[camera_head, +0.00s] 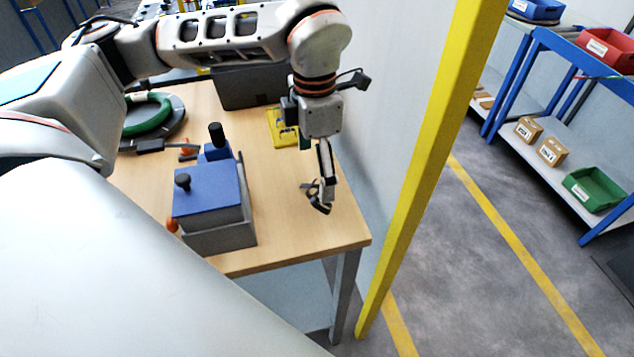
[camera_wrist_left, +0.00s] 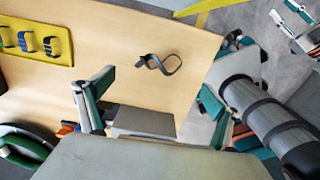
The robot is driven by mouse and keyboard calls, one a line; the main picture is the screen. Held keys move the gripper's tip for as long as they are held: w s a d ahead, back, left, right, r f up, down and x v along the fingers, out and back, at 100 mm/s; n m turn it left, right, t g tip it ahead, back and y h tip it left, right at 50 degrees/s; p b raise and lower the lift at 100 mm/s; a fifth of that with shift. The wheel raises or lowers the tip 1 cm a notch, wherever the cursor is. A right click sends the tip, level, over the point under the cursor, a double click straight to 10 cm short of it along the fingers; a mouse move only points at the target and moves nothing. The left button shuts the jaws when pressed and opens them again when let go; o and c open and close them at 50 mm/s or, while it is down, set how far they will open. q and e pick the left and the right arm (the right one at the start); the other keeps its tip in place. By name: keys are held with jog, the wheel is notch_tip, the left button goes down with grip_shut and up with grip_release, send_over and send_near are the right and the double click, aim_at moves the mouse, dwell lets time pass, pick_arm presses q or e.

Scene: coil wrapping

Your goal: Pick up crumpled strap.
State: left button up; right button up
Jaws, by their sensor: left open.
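The crumpled strap (camera_head: 318,205) is a small dark twisted loop lying on the bare wooden tabletop near its right edge. In the left wrist view the crumpled strap (camera_wrist_left: 173,66) shows whole, with crossed bands and an open loop. My left gripper (camera_head: 327,182) points down over the strap and partly overlaps it in the head view. In the left wrist view my left gripper (camera_wrist_left: 157,88) has its two fingers wide apart, with nothing between them. The strap appears beyond the fingertips. A pale jointed part at the right of that view may be my right arm; its jaws are not clear.
A blue-topped grey device (camera_head: 208,190) with black knobs stands left of the gripper. A yellow tray (camera_head: 279,127) lies behind. A green coil (camera_head: 148,115) is at the back left. A yellow post (camera_head: 430,150) and pale panel rise right of the table (camera_head: 290,240).

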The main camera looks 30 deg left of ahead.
aim_at(316, 191)
pick_arm(q)
notch_tip(316, 191, down, 3)
jog(key=shift+s+d+r, duration=0.1)
jog(key=shift+s+r, duration=0.05)
jog(key=shift+r, duration=0.05)
jog(key=f, duration=0.5)
jog(key=shift+w, duration=0.2)
jog(key=c, duration=1)
